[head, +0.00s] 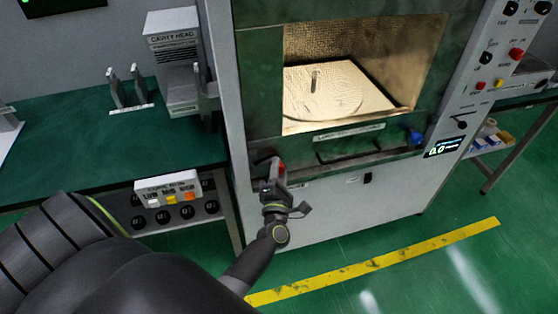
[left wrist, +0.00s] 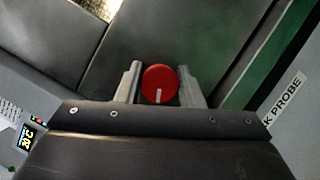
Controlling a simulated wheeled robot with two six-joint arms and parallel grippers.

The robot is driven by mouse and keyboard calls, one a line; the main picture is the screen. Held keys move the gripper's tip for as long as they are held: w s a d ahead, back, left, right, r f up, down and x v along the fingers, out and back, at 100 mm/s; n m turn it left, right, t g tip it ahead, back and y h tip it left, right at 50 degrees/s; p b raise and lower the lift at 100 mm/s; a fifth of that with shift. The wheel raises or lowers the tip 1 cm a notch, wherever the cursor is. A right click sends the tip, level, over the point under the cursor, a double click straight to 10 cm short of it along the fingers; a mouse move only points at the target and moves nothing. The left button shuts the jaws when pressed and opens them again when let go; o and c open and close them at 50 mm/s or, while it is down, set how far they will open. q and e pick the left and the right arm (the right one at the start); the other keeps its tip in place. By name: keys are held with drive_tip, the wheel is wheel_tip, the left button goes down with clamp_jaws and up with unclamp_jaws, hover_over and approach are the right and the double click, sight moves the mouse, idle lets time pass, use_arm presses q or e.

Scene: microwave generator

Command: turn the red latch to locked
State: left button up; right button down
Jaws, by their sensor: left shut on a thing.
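The red latch (left wrist: 160,82) is a round red knob with a short white mark pointing toward the bottom of the left wrist view. My left gripper (left wrist: 160,74) has one finger on each side of it and is shut on it. In the head view my left gripper (head: 270,170) is at the lower left front corner of the generator cabinet (head: 320,190), below the lit cavity. There the latch is mostly hidden by the gripper. My right gripper is not in view.
A blue knob (head: 416,137) sits at the right of the same front ledge. The lit cavity holds a round plate (head: 325,97). A green bench (head: 60,150) with a button box (head: 168,188) stands at left. The floor in front is clear, with a yellow stripe (head: 380,262).

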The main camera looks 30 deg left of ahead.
use_arm(q)
drive_tip(key=m+g+p, duration=0.1)
drive_tip(key=m+p, duration=0.2)
drive_tip(key=p, duration=0.1)
drive_tip(key=m+h+p, duration=0.1)
drive_tip(key=m+p, duration=0.1)
drive_tip(key=p, duration=0.2)
drive_tip(key=m+g+p, duration=0.1)
drive_tip(key=m+p, duration=0.2)
drive_tip(key=p, duration=0.2)
drive_tip(key=shift+r+m+g+h, duration=0.25)
drive_tip(key=shift+m+g+h, duration=0.05)
drive_tip(key=shift+h, duration=0.1)
drive_tip(key=shift+f+m+g+p, duration=0.35)
drive_tip(key=shift+m+p, duration=0.45)
drive_tip(key=shift+p, duration=0.4)
drive_tip(key=o, duration=1)
